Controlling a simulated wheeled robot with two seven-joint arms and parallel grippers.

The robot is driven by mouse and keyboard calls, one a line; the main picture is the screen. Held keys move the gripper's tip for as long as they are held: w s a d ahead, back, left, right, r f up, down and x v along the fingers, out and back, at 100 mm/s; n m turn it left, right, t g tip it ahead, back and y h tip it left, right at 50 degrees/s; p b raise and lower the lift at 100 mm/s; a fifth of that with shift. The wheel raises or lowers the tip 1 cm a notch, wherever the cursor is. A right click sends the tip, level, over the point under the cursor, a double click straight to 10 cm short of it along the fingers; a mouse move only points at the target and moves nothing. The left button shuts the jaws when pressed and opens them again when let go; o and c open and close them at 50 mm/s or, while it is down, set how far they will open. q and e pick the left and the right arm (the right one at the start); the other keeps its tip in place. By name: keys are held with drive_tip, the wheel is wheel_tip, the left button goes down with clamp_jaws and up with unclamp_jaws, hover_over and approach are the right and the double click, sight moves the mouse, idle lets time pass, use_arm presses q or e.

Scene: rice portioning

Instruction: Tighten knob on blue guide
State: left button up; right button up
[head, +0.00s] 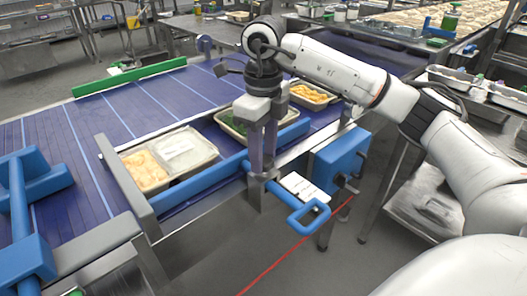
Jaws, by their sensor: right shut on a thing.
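The blue guide (205,187) is a long blue rail along the near edge of the purple conveyor belt. My right gripper (262,170) points down at the guide's near side, with its arm coming in from the right. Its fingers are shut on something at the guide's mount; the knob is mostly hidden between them. My left gripper is not in view.
Trays of food stand on the belt (110,120), including a two-compartment tray (183,150) by the guide. A green rail (130,77) runs along the far side. A blue box (338,160) is mounted right of the guide.

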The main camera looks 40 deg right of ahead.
sight(264, 160)
drive_tip(key=o, duration=1)
drive_tip(key=shift+o, duration=0.2)
drive_tip(key=shift+r, duration=0.1)
use_arm(q)
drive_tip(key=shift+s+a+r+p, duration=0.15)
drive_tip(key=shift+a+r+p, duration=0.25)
drive_tip(key=shift+p, duration=0.55)
use_arm(e)
wheel_tip(264, 160, up, 10)
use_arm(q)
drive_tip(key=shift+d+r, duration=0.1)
